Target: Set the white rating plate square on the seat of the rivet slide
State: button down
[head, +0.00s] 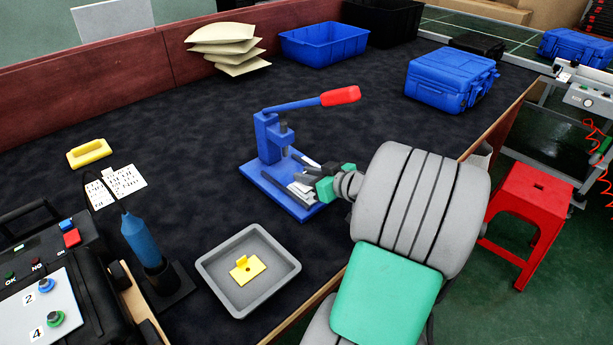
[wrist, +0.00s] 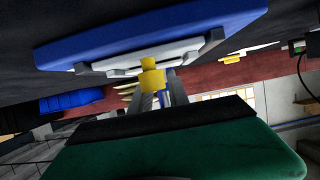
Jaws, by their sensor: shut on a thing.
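The blue press (head: 268,138) with a red-tipped lever stands on its base on the dark bench. The grey rivet slide (head: 300,190) lies on the base in front; it also shows in the wrist view (wrist: 85,69). My gripper (head: 318,178) is at the slide, low over its right side. In the wrist view the fingers are shut on a yellow tab (wrist: 151,75). The white rating plate (wrist: 175,57) appears beyond the tab, against or close to the slide. Whether it lies flat and square on the seat is hidden by my gripper.
A grey tray (head: 213,275) holds a yellow plate with a tab (head: 247,270). A blue screwdriver (head: 142,240) stands in a holder on the left. Blue bin (head: 323,46), blue case (head: 450,82) and pale bags (head: 222,48) are farther back.

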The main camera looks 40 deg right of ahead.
jog(key=shift+f, duration=0.15)
jog(key=c, duration=1.3)
grip_release()
jog(key=shift+o, duration=0.2)
jog(key=shift+r, duration=0.2)
jog(key=shift+s+d+r, duration=0.15)
jog(key=shift+s, duration=0.15)
jog(key=p+v, duration=0.1)
jog(key=v, duration=1)
jog(key=shift+s, duration=0.2)
